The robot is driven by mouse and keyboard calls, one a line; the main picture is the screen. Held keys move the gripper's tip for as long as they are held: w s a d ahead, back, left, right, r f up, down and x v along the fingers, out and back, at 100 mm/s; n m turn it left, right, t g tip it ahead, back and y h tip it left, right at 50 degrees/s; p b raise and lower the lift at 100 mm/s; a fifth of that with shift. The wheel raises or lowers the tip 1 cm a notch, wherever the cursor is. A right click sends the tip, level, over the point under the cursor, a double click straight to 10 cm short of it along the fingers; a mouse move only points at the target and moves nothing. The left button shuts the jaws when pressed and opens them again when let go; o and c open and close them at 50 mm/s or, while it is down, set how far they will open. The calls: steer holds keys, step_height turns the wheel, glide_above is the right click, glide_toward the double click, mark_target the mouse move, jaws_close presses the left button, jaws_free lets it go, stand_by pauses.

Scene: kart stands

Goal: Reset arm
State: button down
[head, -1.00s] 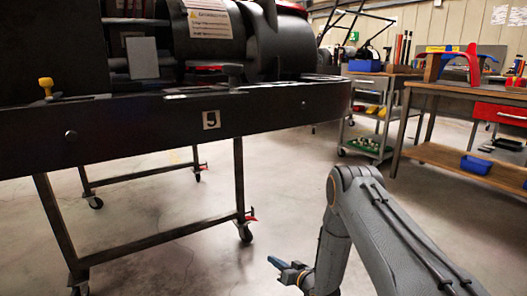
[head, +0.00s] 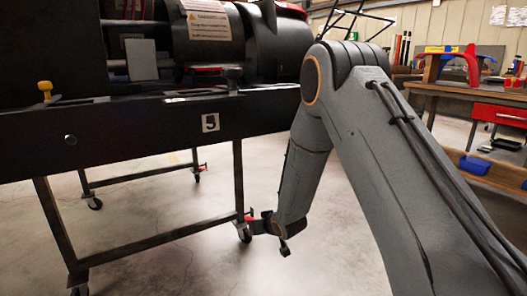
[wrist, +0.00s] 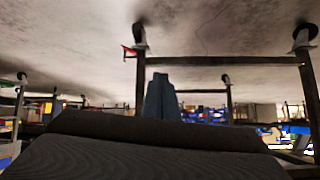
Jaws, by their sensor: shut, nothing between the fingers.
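My gripper (wrist: 160,98) shows in the wrist view as two blue-grey fingers held together, with nothing between them. In the head view its dark wrist end (head: 264,225) hangs low over the floor, in front of the caster at the stand's near right leg; the fingertips are hard to make out there. My arm reaches up from the lower right, bends at a high elbow and runs down to the gripper.
A dark kart stand (head: 150,137) on casters carries black kart bodywork (head: 205,40) on the left. My elbow overlaps its right end in the head view. Floor under the stand looks clear.

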steer(key=s+a+r+g+h, duration=0.2)
steer(key=s+a+r+g, duration=0.1)
steer(key=s+r, duration=1.35)
steer(key=s+d+r+n+g+h+p, duration=0.1)
steer(key=s+d+r+g, duration=0.2)
steer(key=s, duration=1.3)
steer(key=s+d+r+n+g+p, duration=0.1)
steer(key=s+d+r+n+g, duration=0.2)
steer(key=s, duration=1.4)
steer(key=d+r+m+p, duration=0.2)
steer(key=d+r+p, duration=0.4)
steer(key=r+p, duration=0.3)
steer(key=d+r+m+h+p, duration=0.1)
steer(key=d+r+m+p, duration=0.2)
steer(key=d+r+p, duration=0.3)
steer(key=d+r+m+h+p, duration=0.1)
steer(key=d+r+m+p, duration=0.2)
steer(key=d+r+p, duration=0.4)
step_height(320, 180, up, 7)
steer(key=p, duration=1.5)
steer(key=shift+w, duration=0.25)
